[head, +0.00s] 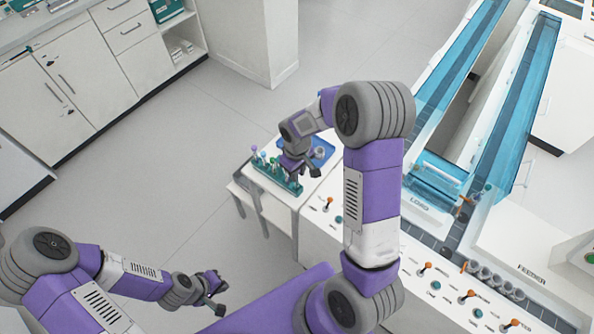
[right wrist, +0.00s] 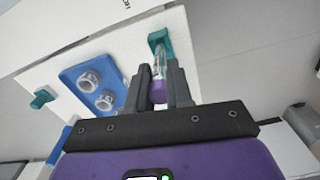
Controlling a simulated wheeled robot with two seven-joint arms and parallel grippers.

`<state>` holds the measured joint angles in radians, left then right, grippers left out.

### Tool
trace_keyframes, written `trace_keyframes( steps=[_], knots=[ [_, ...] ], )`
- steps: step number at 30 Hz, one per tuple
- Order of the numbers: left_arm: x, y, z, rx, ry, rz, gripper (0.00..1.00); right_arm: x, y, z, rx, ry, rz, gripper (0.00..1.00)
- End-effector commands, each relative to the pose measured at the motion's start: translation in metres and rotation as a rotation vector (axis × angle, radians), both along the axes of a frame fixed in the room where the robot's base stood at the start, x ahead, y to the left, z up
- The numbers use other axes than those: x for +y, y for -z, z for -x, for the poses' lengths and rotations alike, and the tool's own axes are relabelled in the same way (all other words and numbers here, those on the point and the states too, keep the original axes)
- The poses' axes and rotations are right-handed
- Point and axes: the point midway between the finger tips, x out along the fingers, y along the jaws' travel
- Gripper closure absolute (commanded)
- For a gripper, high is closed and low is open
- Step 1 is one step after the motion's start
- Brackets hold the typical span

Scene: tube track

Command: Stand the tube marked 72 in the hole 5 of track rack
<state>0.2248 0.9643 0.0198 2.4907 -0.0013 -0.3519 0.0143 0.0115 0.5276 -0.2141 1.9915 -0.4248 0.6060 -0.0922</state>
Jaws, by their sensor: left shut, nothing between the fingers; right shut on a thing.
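My right gripper (head: 294,176) is at the teal tube rack (head: 268,171) on the small white table. In the right wrist view its fingers (right wrist: 159,88) are shut on a clear tube with a purple cap (right wrist: 158,93). The tube's far end points at a teal block (right wrist: 160,42); I cannot tell whether it is in a hole. No number is readable on it. Several other capped tubes stand in the teal rack. A row of grey round holders (head: 495,281) sits by the FEEDER label; I cannot tell whether it is the track rack. My left gripper (head: 217,304) is shut and empty, low at left.
A blue tray (head: 321,149) lies beside the teal rack; it holds grey round pieces (right wrist: 89,81) in the right wrist view. The white console (head: 400,262) with orange-tipped levers and blue lanes (head: 515,110) stand to the right. The floor at left is clear.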

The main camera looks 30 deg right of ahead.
Motion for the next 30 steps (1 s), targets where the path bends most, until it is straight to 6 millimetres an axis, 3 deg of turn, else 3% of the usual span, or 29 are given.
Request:
trace_keyframes(
  steps=[30],
  knots=[
    [0.000, 0.012, 0.000, 0.000, 0.000, 0.000, 1.00, 0.000, 0.014, 0.000, 0.000, 0.000, 0.000, 0.97]
  ],
)
